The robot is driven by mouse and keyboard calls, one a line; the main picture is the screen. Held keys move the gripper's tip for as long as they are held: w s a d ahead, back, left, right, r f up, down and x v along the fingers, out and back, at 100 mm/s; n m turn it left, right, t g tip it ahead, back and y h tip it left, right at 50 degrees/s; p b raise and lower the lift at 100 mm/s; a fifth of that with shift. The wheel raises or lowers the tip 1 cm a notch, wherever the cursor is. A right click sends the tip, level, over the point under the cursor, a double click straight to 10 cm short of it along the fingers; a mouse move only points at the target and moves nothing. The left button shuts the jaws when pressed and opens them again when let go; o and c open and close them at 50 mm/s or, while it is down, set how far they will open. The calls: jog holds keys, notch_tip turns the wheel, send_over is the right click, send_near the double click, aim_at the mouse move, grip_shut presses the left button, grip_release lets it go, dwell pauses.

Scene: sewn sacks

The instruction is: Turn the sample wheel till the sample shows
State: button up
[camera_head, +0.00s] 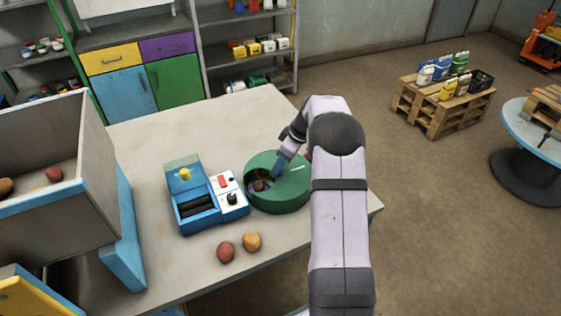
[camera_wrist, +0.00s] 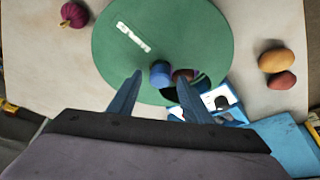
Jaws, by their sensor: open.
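The sample wheel is a round green drum (camera_head: 287,190) on the table; its top also fills the upper middle of the wrist view (camera_wrist: 165,30). A white label (camera_wrist: 132,37) is on its top. A dark opening near its rim partly shows something reddish-brown (camera_wrist: 183,75). A short blue peg (camera_wrist: 160,75) stands on the top beside this opening. My gripper (camera_wrist: 159,79) is open, its blue fingertips on either side of the peg in the wrist view. I cannot tell whether they touch it. In the head view my arm hides the wheel's right edge.
A blue device (camera_head: 190,207) with a yellow knob and a white control panel (camera_head: 228,193) stands left of the wheel. A reddish potato (camera_head: 225,251) and a yellow-brown one (camera_head: 252,242) lie in front. A purple root (camera_wrist: 73,14) lies beyond the wheel. A grey bin (camera_head: 60,215) stands far left.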

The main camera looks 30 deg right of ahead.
grip_shut()
jog(key=shift+d+f+n+g+b, duration=0.1)
jog(key=shift+n+g+b, duration=0.2)
jog(key=shift+n+b, duration=0.45)
jog(key=shift+n+y, duration=0.3)
jog(key=shift+n, duration=0.25)
jog(key=shift+w+n+g+y, duration=0.15)
jog(key=shift+n+g+y, duration=0.2)
jog(key=shift+n, duration=0.75)
jog(key=shift+w+r+n+g+p, duration=0.1)
jog(key=shift+r+n+g+p, duration=0.15)
jog(key=shift+n+g+p, duration=0.7)
jog(key=shift+n+t+p, duration=0.3)
jog(key=shift+n, duration=0.35)
jog(key=shift+f+n+y+p, duration=0.1)
jog(key=shift+n+y+p, duration=0.15)
jog(key=shift+n+p, duration=0.75)
